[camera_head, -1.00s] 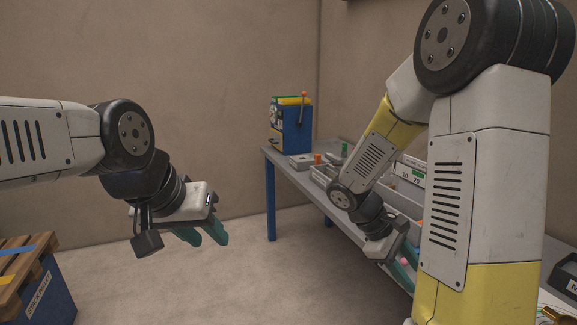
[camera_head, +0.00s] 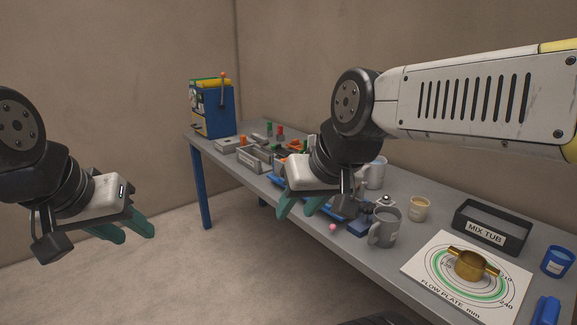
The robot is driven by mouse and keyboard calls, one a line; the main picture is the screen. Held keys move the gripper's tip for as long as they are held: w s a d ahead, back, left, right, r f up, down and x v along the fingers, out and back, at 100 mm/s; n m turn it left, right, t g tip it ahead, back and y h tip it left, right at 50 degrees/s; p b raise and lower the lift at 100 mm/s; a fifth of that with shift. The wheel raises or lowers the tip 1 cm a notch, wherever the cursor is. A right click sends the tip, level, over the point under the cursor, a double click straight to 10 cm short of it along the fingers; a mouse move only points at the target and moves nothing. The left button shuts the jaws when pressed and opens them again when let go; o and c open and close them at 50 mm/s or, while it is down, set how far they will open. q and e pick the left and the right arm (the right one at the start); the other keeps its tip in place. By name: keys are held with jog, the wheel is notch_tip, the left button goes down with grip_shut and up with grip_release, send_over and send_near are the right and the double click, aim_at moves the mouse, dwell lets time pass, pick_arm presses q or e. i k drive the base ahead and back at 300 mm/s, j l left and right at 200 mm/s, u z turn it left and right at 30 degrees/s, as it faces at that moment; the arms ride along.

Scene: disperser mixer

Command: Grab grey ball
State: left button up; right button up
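I cannot make out a grey ball for certain in the head view. A small pink ball (camera_head: 333,227) lies near the front edge of the grey table. My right gripper (camera_head: 296,213) hangs over the front part of the table, its two teal fingers apart with nothing visible between them. It and its arm hide part of the table behind. My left gripper (camera_head: 135,237) is off the table at the left, over the floor, with its teal fingers apart and empty.
The table (camera_head: 345,267) holds grey mugs (camera_head: 385,228), a beige cup (camera_head: 420,208), a black MIX TUB (camera_head: 490,228), a brass ring (camera_head: 472,264) on a flow plate sheet (camera_head: 425,262), a blue cup (camera_head: 557,262), grey bins (camera_head: 256,160) and a blue machine (camera_head: 213,108).

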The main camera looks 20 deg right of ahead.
aim_at(386, 198)
jog(key=z, duration=1.4)
jog(key=i+j, duration=1.25)
jog(key=i+j+u, duration=0.05)
